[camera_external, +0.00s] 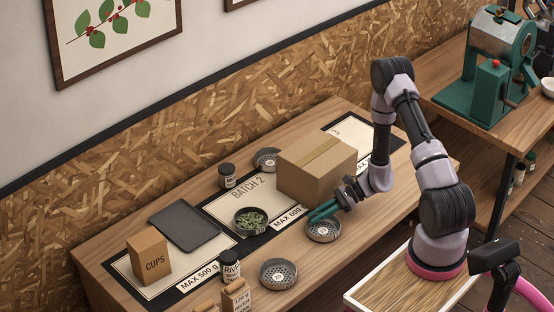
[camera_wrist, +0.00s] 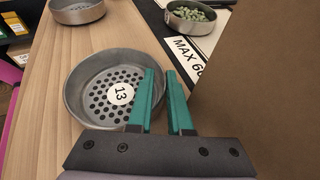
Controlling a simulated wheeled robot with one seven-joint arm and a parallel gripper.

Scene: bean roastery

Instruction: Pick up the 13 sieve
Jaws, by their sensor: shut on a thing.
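The 13 sieve (camera_external: 324,232) is a round grey metal pan with a perforated bottom, on the wooden table in front of the cardboard box. In the wrist view, the sieve (camera_wrist: 92,72) shows a white round label reading 13. My gripper (camera_wrist: 160,76) has teal fingers, one inside the sieve and one outside, shut on its right-hand rim.
The cardboard box (camera_external: 316,168) stands close beside my gripper and fills the wrist view's right side. A pan of green beans (camera_external: 250,221), another sieve (camera_external: 278,274), a sieve behind (camera_external: 266,159), a dark tray (camera_external: 184,227) and the CUPS box (camera_external: 149,257) are nearby.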

